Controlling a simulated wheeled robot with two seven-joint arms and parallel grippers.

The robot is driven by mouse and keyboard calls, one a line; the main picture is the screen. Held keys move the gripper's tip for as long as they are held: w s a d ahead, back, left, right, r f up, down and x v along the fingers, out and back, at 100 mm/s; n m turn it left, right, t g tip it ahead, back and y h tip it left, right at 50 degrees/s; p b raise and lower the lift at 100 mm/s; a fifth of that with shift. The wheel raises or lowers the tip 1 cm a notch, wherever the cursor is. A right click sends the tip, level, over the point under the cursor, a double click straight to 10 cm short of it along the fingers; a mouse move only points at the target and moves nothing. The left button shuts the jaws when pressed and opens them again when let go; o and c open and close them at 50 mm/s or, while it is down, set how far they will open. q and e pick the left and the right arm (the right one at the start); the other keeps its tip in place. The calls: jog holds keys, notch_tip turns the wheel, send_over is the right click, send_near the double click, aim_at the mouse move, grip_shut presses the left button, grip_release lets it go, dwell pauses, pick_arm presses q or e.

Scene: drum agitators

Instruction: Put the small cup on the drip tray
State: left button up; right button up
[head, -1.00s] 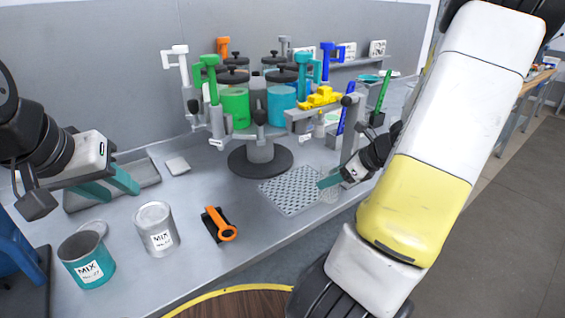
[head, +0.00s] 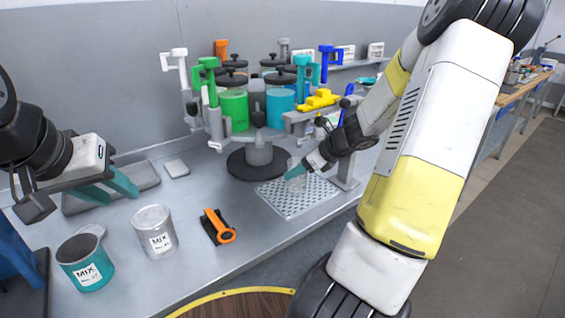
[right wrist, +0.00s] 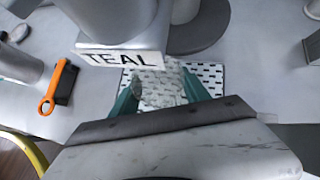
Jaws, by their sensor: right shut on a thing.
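The drip tray (head: 318,196) is a pale perforated plate on the bench in front of the round stand. In the right wrist view the tray (right wrist: 210,74) lies beyond and between my fingers. My right gripper (head: 293,172) is shut on the small cup (head: 297,184), a clear, see-through cup. The cup appears over the tray's back part; I cannot tell whether its base touches. It also shows faintly between the teal fingers in the right wrist view (right wrist: 162,90). My left gripper (head: 108,188) is open and empty above a grey tray at the left.
The agitator stand (head: 258,158) with several coloured drums is just behind the drip tray. A part labelled TEAL (right wrist: 122,58) hangs close to my right gripper. An orange-handled tool (head: 220,228), a grey MIX can (head: 155,232) and a teal MIX can (head: 86,262) stand left.

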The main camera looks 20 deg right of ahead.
jog(key=o, duration=1.5)
jog(key=shift+f, duration=0.1)
jog(key=shift+c, duration=0.2)
